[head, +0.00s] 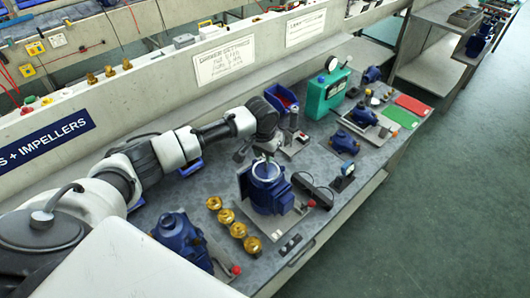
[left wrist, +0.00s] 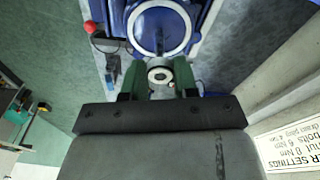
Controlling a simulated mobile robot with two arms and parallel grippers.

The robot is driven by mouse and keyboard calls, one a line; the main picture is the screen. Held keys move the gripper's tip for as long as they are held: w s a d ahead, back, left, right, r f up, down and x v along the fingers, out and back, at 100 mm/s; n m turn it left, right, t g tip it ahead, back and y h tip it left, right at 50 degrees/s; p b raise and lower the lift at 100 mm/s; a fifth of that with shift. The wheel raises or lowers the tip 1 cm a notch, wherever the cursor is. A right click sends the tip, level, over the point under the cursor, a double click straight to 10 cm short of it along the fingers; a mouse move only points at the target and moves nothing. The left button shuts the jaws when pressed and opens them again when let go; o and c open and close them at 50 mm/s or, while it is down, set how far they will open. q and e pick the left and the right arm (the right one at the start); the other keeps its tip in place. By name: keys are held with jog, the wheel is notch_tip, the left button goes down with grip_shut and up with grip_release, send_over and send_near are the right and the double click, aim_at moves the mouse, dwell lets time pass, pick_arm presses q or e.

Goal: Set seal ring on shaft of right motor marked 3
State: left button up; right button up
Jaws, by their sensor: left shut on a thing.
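My left gripper (head: 264,152) is above a large blue motor (head: 270,193) with a pale round rim, in the middle of the bench. In the left wrist view the left gripper's green fingers (left wrist: 158,78) are shut on a small ring with a dark centre, the seal ring (left wrist: 160,75). The motor's round opening (left wrist: 160,27) lies just beyond the fingertips, and a shaft end shows inside it. The ring looks apart from the shaft, but the gap is hard to judge. I cannot read a number on the motor. My right gripper is not in view.
Another blue motor (head: 181,236) stands at the left, with several brass impellers (head: 229,222) between. Smaller blue pumps (head: 343,142), a green gauge box (head: 325,95) and red and green mats (head: 412,105) lie to the right. A red knob (head: 312,203) is beside the motor.

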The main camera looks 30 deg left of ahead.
aim_at(266, 171)
pick_arm(q)
notch_tip(266, 171, down, 2)
jog(key=shift+f+b, duration=0.2)
jog(key=shift+b, duration=0.65)
jog(key=shift+f+b, duration=0.55)
jog(key=shift+f, duration=1.35)
jog(key=shift+f, duration=0.25)
jog(key=o, duration=0.9)
jog(key=shift+o, duration=0.5)
jog(key=o, duration=0.5)
jog(key=shift+r, duration=0.1)
